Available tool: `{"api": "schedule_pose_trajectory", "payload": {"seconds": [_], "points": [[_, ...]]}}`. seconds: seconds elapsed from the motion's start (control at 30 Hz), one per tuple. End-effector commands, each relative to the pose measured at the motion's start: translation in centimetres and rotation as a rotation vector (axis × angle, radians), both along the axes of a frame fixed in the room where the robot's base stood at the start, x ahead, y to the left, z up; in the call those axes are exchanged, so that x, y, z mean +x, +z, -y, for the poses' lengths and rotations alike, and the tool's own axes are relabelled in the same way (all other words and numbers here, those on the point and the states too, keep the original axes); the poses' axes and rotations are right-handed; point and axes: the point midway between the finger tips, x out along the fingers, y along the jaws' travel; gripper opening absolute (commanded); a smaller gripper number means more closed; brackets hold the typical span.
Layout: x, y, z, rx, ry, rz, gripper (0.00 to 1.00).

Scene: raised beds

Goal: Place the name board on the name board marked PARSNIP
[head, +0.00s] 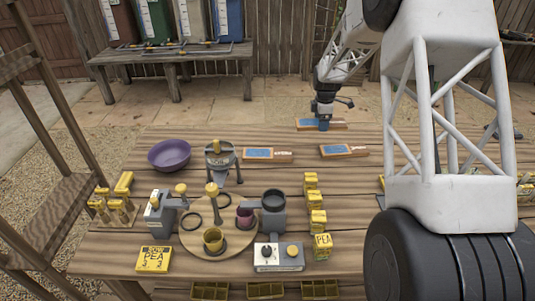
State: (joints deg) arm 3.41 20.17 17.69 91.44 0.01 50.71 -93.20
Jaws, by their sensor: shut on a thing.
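Three wooden name boards with blue panels are in the head view. One name board (338,125) is at the far side of the table, directly under my gripper (323,118). My gripper points down and is shut on this board, hiding part of its middle. A second name board (283,157) lies nearer, to the left. A third name board (356,151) lies nearer, slightly to the right. The lettering is too small to read, so I cannot tell which is marked PARSNIP. I cannot tell whether the held board touches the table.
A purple bowl (170,154) and a grey device with a yellow knob (219,157) stand left of the boards. A round wooden tray (188,238), yellow boxes (317,222) and a control box (279,258) are nearer. My arm hides much of the right side.

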Motion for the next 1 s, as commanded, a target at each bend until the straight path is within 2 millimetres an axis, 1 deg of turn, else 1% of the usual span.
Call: {"api": "schedule_pose_trajectory", "payload": {"seconds": [0.03,0.17,0.2,0.27,0.4,0.6,0.7,0.8,1.0], "points": [[-0.1,0.1,-1.8,0.0,0.006,0.001,0.43],[-0.6,0.3,-5.5,0.0,0.006,0.001,0.43],[-0.8,0.3,-6.7,0.0,0.006,0.001,0.43],[-1.1,0.4,-8.4,0.0,0.006,0.001,0.43],[-1.9,0.5,-12.4,0.0,0.007,0.001,0.43],[-3.2,0.6,-17.4,0.0,0.007,0.001,0.43],[-3.8,0.7,-19.1,0.0,0.006,0.001,0.43],[-4.2,0.7,-20.3,0.0,0.006,0.001,0.43],[-4.5,0.8,-21.3,0.0,0.004,0.001,0.43]]}}
